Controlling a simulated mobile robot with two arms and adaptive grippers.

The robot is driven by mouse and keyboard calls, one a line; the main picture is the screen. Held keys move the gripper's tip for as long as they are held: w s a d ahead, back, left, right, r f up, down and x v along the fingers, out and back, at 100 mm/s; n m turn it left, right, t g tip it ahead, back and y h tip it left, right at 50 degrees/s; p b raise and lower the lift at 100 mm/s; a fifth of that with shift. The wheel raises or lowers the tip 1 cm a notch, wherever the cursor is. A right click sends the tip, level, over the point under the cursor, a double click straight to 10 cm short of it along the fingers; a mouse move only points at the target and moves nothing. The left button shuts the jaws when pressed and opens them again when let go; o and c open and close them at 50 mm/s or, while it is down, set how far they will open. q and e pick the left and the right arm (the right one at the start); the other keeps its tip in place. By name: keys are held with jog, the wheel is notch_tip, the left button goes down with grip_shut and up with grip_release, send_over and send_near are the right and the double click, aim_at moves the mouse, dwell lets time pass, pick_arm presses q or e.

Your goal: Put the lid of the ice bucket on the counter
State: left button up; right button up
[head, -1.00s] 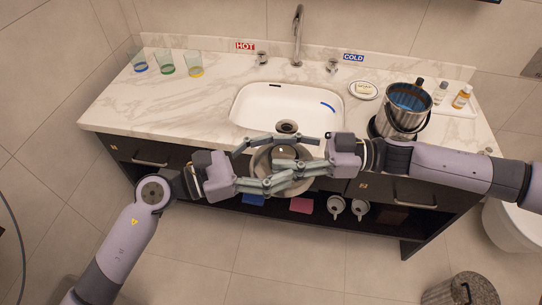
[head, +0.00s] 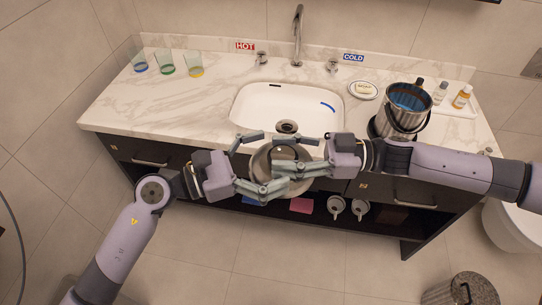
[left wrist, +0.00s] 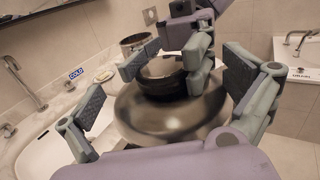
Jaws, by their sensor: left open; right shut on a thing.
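The round metal lid (head: 266,158) is in the air in front of the counter's front edge, between my two grippers. My right gripper (head: 292,160) is shut on it. In the left wrist view the right fingers close on the dark raised part of the lid (left wrist: 150,120). My left gripper (head: 258,164) is open, its fingers spread on either side of the lid; contact is not clear. The metal ice bucket (head: 404,121) stands uncovered at the counter's right, blue inside. The marble counter (head: 185,105) has bare surface left of the sink.
The sink (head: 262,105) lies behind the grippers, with a faucet (head: 297,35) at its back. Several glasses (head: 167,62) stand at the back left. A soap dish (head: 363,90) and a tray with bottles (head: 461,97) are on the right.

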pick_arm(q)
jog(key=v, duration=1.2)
